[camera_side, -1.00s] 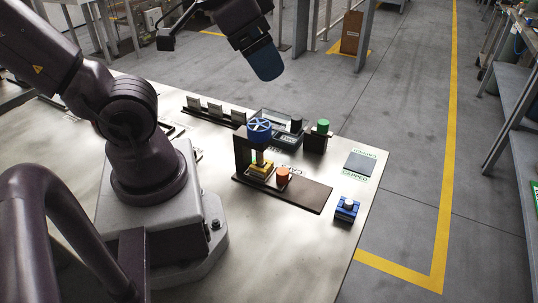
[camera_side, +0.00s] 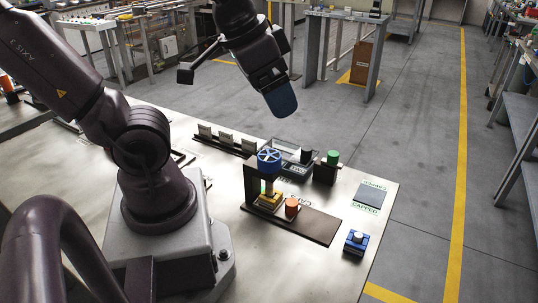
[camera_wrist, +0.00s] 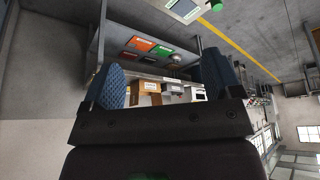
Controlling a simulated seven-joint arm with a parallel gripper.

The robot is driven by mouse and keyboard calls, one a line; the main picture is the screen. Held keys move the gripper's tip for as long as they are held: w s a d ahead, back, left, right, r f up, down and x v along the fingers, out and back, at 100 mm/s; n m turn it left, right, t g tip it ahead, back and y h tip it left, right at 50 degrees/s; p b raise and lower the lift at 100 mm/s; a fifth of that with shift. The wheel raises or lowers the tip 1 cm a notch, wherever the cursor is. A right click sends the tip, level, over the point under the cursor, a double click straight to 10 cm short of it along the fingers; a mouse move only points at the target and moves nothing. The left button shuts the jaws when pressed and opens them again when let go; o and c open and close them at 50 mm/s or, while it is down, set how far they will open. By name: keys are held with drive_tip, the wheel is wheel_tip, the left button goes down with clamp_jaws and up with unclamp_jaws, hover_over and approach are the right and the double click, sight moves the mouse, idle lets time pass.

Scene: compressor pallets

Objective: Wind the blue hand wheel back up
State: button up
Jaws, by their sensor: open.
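The blue hand wheel (camera_side: 269,160) sits on top of a dark press stand (camera_side: 251,183) on the metal table. Below the wheel is a yellow block (camera_side: 268,200) at the foot of the stand. My gripper (camera_side: 281,103) hangs above and behind the wheel, well clear of it, with its blue fingers pointing down. In the wrist view my gripper (camera_wrist: 165,82) shows its two blue fingers wide apart with nothing between them. The wheel does not show in the wrist view.
An orange cap (camera_side: 292,207) stands on the dark base plate (camera_side: 318,228) right of the press. A dark block with a green top (camera_side: 333,158), a blue block with a white knob (camera_side: 355,240) and a grey pad (camera_side: 373,194) lie further right. Bare table lies in front.

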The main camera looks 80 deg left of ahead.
drive_tip(key=w+a+f+m+g, duration=0.2)
drive_tip(key=a+f+g, duration=0.1)
drive_tip(key=a+f, duration=0.3)
drive_tip(key=m+g, duration=0.2)
drive_tip(key=m, duration=0.9)
hover_over(268, 154)
wheel_tip(268, 154, down, 2)
wheel_tip(268, 154, down, 13)
drive_tip(key=c, duration=0.9)
